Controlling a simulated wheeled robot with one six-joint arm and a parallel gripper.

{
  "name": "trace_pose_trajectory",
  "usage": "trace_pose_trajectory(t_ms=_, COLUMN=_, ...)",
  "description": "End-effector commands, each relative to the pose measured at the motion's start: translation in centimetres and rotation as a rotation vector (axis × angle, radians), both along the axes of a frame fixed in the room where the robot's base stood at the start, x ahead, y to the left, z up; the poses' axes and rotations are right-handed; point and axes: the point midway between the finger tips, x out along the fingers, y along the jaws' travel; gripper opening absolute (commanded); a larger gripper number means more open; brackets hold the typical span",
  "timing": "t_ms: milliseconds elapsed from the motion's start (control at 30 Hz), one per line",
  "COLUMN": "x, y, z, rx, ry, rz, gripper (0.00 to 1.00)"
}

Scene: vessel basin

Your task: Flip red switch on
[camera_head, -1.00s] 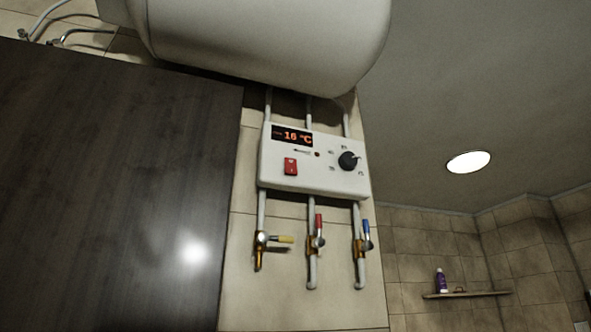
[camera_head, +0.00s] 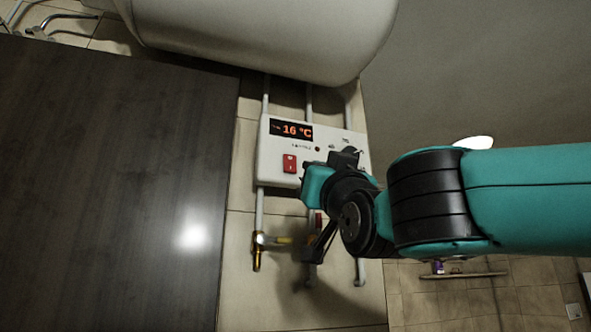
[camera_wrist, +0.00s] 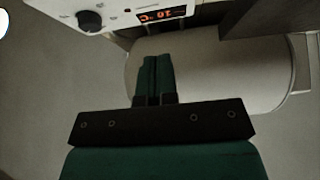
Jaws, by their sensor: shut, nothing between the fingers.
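The red switch (camera_head: 289,163) is on the left part of a white control box (camera_head: 276,146) on the tiled wall, under an orange display (camera_head: 291,130) reading 16 °C. In the head view my arm reaches in from the right. Its wrist end is just right of the switch, with a visible gap between them in the picture. My gripper (camera_wrist: 157,62) is shut and empty in the wrist view, its green fingers together. There the box (camera_wrist: 118,13) appears upside down at the top, with its knob (camera_wrist: 90,21). The switch is not visible in that view.
A large white water heater (camera_head: 260,35) hangs above the box and also fills the middle of the wrist view (camera_wrist: 210,75). Pipes and a yellow-handled valve (camera_head: 258,242) are below. A dark panel (camera_head: 110,180) stands left. My arm partly hides the knob and lower valves.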

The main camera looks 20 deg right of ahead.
Motion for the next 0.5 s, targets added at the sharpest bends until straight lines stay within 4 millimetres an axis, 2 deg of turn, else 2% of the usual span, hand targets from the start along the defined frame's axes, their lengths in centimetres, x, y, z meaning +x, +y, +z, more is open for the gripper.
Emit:
trace_pose_trajectory(t_ms=233, x=1.2, y=0.0, z=1.3, rx=-0.001, ry=0.003, rz=-0.002, gripper=0.0)
trace_pose_trajectory(t_ms=500, x=5.2, y=0.0, z=4.7, rx=-0.002, ry=0.006, rz=-0.002, gripper=0.0)
